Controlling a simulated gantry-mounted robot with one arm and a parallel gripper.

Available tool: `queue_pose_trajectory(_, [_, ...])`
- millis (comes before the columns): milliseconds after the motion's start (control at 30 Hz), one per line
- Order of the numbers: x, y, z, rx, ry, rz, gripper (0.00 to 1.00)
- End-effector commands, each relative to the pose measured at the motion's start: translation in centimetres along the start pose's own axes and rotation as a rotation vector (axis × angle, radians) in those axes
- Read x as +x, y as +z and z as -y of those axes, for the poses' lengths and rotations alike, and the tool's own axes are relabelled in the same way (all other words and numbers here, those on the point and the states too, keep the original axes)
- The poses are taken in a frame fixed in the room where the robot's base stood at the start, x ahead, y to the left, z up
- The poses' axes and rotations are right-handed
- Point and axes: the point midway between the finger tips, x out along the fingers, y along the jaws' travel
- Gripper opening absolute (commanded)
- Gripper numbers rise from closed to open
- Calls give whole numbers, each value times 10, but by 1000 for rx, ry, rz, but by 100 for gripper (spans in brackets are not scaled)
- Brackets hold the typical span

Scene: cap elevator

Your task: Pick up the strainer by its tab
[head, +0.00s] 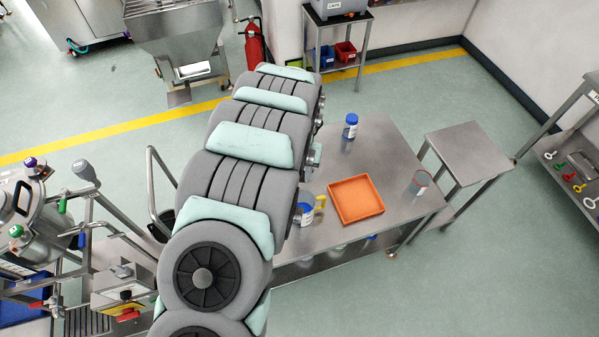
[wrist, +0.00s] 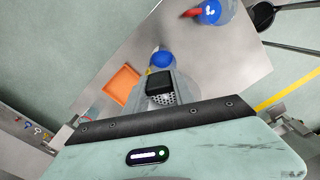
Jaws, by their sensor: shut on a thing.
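My gripper (wrist: 160,86) shows in the wrist view as dark finger pads close together above the table. A small pale perforated piece (wrist: 163,100), which looks like the strainer, shows right at the fingers, and the gripper is shut on it. Its tab and most of its shape are hidden by the fingers and the dark bar of my wrist. In the head view my thick grey arm covers the gripper, so the strainer is not visible there.
The steel table (head: 382,150) holds an orange tray (head: 356,199), a blue-capped bottle (head: 350,127), a clear red-rimmed beaker (head: 420,183), and a blue-and-clear container (head: 304,208) beside a yellow item (head: 320,203). A bare steel side table (head: 468,153) stands right.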

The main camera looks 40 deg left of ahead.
Motion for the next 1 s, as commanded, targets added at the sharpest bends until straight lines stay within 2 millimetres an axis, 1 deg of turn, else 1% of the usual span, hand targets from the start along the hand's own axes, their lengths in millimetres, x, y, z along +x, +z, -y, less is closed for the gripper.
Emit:
queue_pose_trajectory(33, [-6, 1, 2, -2, -1, 1, 0])
queue_pose_trajectory(100, [-10, 1, -1, 1, 1, 1, 0])
queue_pose_trajectory(467, [-29, 1, 0, 0, 1, 1, 0])
queue_pose_trajectory(1000, [-29, 1, 0, 0, 1, 0, 0])
